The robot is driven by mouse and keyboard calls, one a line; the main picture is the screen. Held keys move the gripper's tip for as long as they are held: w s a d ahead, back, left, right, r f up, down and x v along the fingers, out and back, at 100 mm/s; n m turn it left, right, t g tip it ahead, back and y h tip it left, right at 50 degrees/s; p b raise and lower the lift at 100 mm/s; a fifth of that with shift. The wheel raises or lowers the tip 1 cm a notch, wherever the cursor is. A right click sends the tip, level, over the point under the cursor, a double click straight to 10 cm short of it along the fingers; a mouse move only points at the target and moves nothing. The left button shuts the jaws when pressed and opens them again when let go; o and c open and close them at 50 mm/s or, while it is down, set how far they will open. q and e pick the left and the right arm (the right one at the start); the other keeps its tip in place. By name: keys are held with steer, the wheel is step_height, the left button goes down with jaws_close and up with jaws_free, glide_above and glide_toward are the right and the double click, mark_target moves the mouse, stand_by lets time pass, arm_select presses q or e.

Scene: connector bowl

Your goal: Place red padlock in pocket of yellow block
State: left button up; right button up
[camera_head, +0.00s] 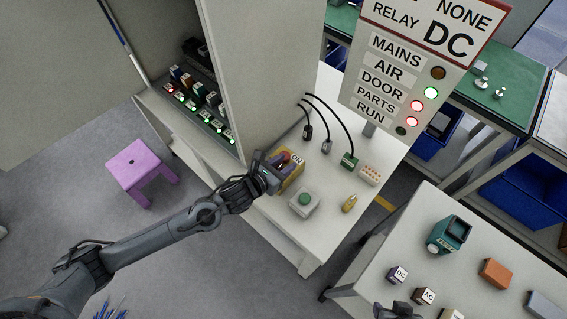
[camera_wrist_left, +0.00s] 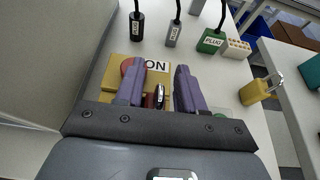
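A yellow block (camera_head: 293,182) with an "ON" label sits on the white table beside the cabinet; the left wrist view (camera_wrist_left: 119,75) also shows it, with a round red part. My left gripper (camera_head: 281,165) is at the block, its purple fingers apart in the left wrist view (camera_wrist_left: 160,85). Between them is a small dark red body with a silver shackle, seemingly the red padlock (camera_wrist_left: 149,101). It looks narrower than the finger gap. The fingers partly hide it, and I cannot tell how it sits in the pocket. My right gripper (camera_head: 397,310) shows only partly at the bottom edge.
A green-button box (camera_head: 304,202) and a yellow padlock (camera_head: 349,204) stand right of the block. Cabled plugs (camera_head: 348,161) and a pale connector block (camera_head: 370,175) lie behind. The cabinet wall (camera_head: 245,80) is close on the left. A sign board (camera_head: 400,85) rises behind.

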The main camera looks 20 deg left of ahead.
arm_select(q)
steer(key=shift+r, duration=0.1)
steer(key=shift+s+r, duration=0.15)
steer(key=v, duration=1)
steer(key=s+a+f+m+g+y, duration=0.1)
steer(key=s+m, duration=0.7)
steer(key=m, duration=0.9)
steer(key=s+a+f+m+g+y, duration=0.2)
steer(key=s+f+m+g, duration=0.3)
steer(key=m, duration=1.2)
steer(key=s+g+y, duration=0.1)
steer(key=s+g, duration=0.2)
steer(key=s, duration=0.1)
steer(key=shift+s+p, duration=0.35)
steer(key=shift+p, duration=0.05)
